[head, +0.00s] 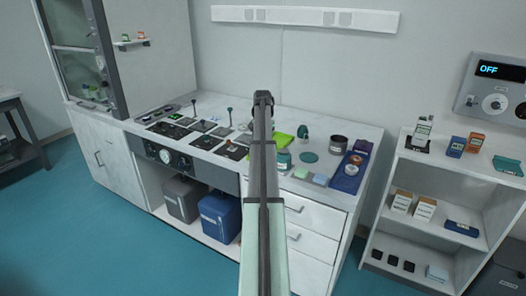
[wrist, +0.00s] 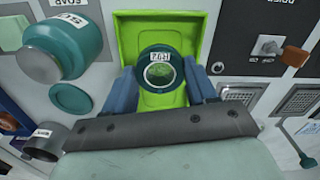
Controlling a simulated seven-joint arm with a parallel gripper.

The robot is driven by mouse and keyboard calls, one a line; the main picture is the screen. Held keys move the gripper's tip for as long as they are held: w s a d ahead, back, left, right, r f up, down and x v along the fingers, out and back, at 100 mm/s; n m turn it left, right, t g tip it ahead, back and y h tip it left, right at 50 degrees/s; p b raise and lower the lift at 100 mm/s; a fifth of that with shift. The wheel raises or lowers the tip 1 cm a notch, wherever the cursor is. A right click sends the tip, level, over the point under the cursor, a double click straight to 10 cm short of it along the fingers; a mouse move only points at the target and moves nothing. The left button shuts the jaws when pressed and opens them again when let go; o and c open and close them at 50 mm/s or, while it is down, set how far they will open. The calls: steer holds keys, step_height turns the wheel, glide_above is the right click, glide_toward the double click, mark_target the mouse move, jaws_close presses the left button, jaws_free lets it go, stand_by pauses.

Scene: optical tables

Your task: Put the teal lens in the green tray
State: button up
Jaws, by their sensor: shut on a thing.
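In the wrist view the teal lens (wrist: 142,60), a round ring with a white label and a clear middle, sits between the blue fingers of my gripper (wrist: 163,84). My gripper is shut on it. The green tray (wrist: 126,28) lies behind and below the lens, and green shows through the glass. I cannot tell how high the lens is above the tray floor. In the head view my arm covers the lens and gripper; part of the green tray (head: 283,140) shows just right of the arm.
In the wrist view a teal jar (wrist: 66,42), a flat teal disc (wrist: 70,98) and a dark metal cup (wrist: 45,141) stand left of the tray. Panels with switches (wrist: 268,46) lie to the right. In the head view a blue tray (head: 346,181) is at the counter's right end.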

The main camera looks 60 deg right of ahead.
steer(key=shift+f, duration=2.05)
steer(key=o, duration=0.9)
steer(key=shift+f, duration=0.1)
step_height(320, 180, up, 12)
steer(key=shift+r, duration=0.15)
